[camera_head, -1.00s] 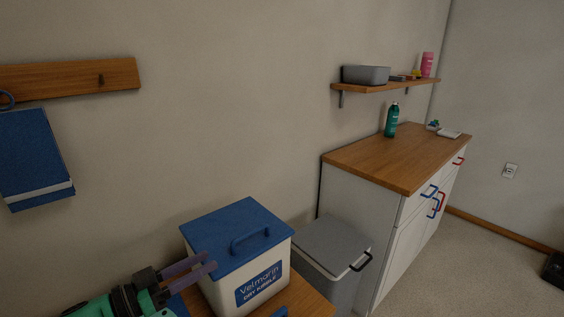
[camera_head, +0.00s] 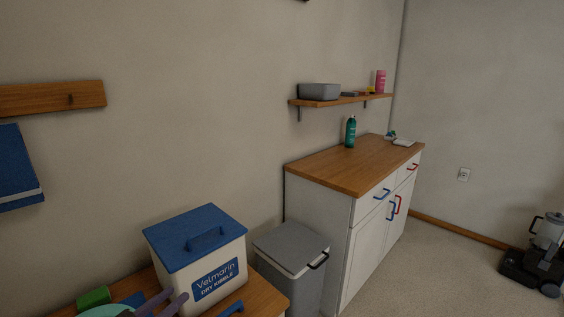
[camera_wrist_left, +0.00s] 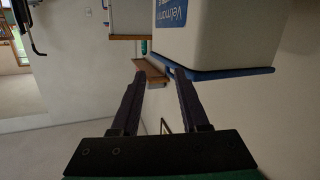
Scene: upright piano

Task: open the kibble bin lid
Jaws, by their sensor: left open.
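The kibble bin (camera_head: 218,279) is a white box labelled "Velmarin dry kibble", standing on a wooden top at the lower left of the head view. Its blue lid (camera_head: 180,228) is closed, with a raised blue handle (camera_head: 205,238) on top. My left gripper (camera_head: 174,297) is low at the bin's left front, with its fingers partly cut off by the bottom edge. The left wrist view shows the gripper (camera_wrist_left: 158,74) open and empty, with the bin (camera_wrist_left: 225,40) upside down and its blue lid rim (camera_wrist_left: 235,72) just beyond the fingertips. My right gripper is out of view.
A grey lidded bin (camera_head: 289,246) stands right of the kibble bin. Beyond it is a white cabinet (camera_head: 320,221) with a wooden top and coloured handles. A shelf (camera_head: 340,99) is on the wall.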

